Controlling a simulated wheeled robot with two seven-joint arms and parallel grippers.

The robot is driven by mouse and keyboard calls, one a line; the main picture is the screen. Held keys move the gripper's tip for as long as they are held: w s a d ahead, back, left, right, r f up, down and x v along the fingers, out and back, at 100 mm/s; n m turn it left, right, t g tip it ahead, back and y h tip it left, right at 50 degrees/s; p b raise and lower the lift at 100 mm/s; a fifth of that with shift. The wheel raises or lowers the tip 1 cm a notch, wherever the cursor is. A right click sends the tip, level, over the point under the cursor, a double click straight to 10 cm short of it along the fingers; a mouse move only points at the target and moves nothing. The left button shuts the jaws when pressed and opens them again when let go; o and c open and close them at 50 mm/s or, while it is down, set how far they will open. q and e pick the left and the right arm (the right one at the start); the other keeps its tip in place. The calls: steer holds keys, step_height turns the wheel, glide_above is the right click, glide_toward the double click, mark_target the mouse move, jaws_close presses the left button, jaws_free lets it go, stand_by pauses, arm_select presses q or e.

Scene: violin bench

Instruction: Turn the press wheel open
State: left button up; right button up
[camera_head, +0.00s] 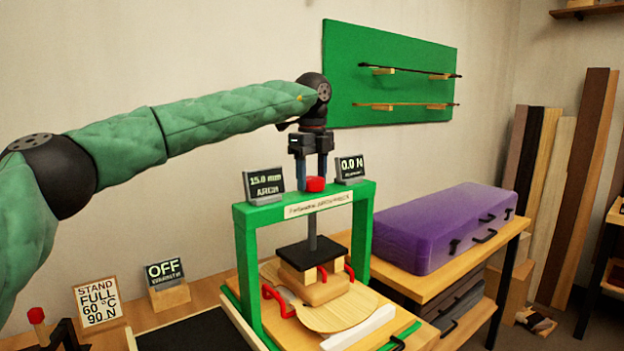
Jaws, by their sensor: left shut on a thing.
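The green press frame (246,262) stands on the bench, with a dark screw shaft (312,222) running down to a black plate (310,253). The red press wheel (315,184) sits at the top of the shaft, over the crossbar. My left gripper (314,182) points straight down from above and is shut on the red wheel, its fingers on either side. Under the plate, wooden blocks (318,291) rest on a violin-shaped wooden plate (335,317), with red clamps (277,302) beside them. My right gripper is out of view.
Displays on the crossbar read 15.0 mm (263,186) and 0.0 N (350,169). An OFF display (166,275) and a STAND FULL sign (99,304) stand at left. A purple case (445,227) lies to the right. A green bow board (400,60) hangs behind.

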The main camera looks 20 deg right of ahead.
mark_target(312, 178)
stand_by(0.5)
arm_select(q)
steer(key=o, duration=1)
steer(key=shift+c, duration=0.2)
steer(key=shift+r, duration=3.9)
